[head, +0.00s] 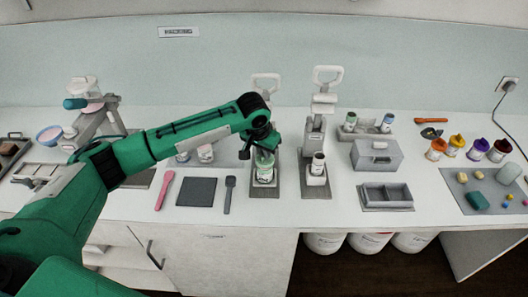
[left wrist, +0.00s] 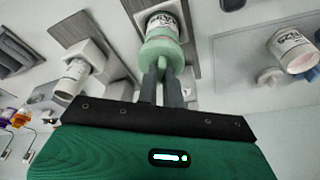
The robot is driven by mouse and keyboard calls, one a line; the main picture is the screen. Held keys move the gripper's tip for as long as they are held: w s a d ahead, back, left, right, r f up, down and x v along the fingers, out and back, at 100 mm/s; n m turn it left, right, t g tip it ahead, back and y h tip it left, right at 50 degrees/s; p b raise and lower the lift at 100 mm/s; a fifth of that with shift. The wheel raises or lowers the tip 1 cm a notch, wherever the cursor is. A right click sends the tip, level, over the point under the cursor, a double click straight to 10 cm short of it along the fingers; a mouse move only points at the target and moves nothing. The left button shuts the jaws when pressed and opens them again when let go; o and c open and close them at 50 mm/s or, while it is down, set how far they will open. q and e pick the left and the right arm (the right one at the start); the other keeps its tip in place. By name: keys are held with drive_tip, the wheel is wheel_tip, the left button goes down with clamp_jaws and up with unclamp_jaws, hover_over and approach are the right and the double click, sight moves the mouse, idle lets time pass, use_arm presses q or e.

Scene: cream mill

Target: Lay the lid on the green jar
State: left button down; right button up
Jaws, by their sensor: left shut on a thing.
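The green jar (head: 265,174), with a white label, stands on a dark mat in front of a press-like stand. It also shows at the top of the left wrist view (left wrist: 162,20). My left gripper (head: 263,149) is directly above the jar in the head view. In the left wrist view its fingers (left wrist: 162,76) are shut on the light green lid (left wrist: 163,52), which is in line with the jar's mouth. I cannot tell whether the lid touches the rim. My right gripper is not in view.
A press with a white handle (head: 325,76) stands just right of the jar, with a dark-topped white jar (head: 318,164) on its base. A pink spoon (head: 165,189), a dark square mat (head: 196,191) and a grey spatula (head: 229,193) lie to the left. A grey divided tray (head: 387,196) is farther right.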

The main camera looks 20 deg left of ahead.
use_arm(q)
drive_tip(key=shift+f, duration=0.3)
idle(0.4)
drive_tip(key=shift+p, duration=0.4)
drive_tip(key=shift+p, duration=0.35)
drive_tip(key=shift+f, duration=0.15)
drive_tip(key=shift+f, duration=0.1)
idle(0.5)
